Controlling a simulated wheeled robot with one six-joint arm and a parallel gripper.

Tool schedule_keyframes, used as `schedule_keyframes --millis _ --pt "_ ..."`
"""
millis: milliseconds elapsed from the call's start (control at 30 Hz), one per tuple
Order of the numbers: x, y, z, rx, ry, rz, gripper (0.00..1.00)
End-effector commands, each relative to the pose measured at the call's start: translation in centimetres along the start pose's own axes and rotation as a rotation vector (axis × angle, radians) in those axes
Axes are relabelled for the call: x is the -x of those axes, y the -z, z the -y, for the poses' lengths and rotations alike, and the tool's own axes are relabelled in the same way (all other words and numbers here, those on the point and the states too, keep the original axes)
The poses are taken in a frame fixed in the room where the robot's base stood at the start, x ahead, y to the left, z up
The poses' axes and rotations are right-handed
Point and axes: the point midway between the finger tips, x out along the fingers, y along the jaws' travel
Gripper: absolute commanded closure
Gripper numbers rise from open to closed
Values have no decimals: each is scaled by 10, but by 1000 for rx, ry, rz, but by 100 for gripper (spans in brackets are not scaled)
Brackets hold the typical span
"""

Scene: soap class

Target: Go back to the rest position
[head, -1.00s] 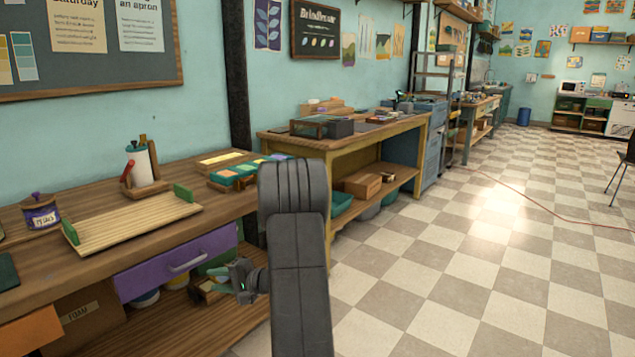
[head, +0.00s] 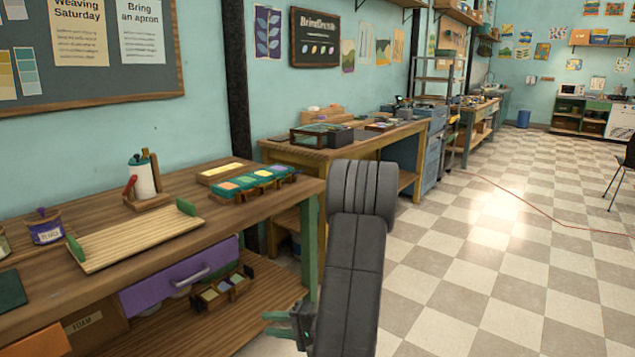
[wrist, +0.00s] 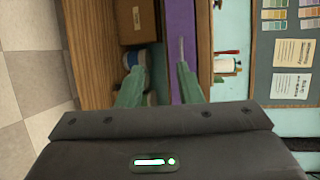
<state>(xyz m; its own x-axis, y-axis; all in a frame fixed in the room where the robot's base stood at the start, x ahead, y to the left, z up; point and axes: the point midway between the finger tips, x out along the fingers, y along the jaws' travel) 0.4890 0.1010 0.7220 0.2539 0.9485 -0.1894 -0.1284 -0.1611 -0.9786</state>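My gripper (head: 278,324) shows at the lower middle of the head view, in front of the workbench and beside my dark arm. Its two green fingers are apart with nothing between them. In the wrist view my gripper (wrist: 158,88) is also open and empty, with the purple drawer (wrist: 182,50) beyond its fingers. The purple drawer (head: 180,277) sits under the bench top in the head view.
The wooden workbench (head: 235,222) holds a ribbed wooden tray (head: 135,238), a jar (head: 45,228), and a row of coloured blocks (head: 252,184). A small box of swatches (head: 222,290) is on its lower shelf. Checkered floor (head: 480,270) lies clear at right.

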Motion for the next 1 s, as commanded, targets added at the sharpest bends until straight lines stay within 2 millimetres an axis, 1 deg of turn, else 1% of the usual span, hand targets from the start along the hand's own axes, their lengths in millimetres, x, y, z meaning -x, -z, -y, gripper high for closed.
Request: schedule_keyframes --millis 33,200,300,433,633,1000 --pt "11 1 0 0 0 -4 68" --pt "41 1 0 -1 0 -4 68" --pt "56 1 0 -1 0 -4 68" --pt "71 1 0 -1 0 -3 68" --pt "81 0 0 -1 -1 -1 68" --pt "81 0 -1 0 -2 1 68"
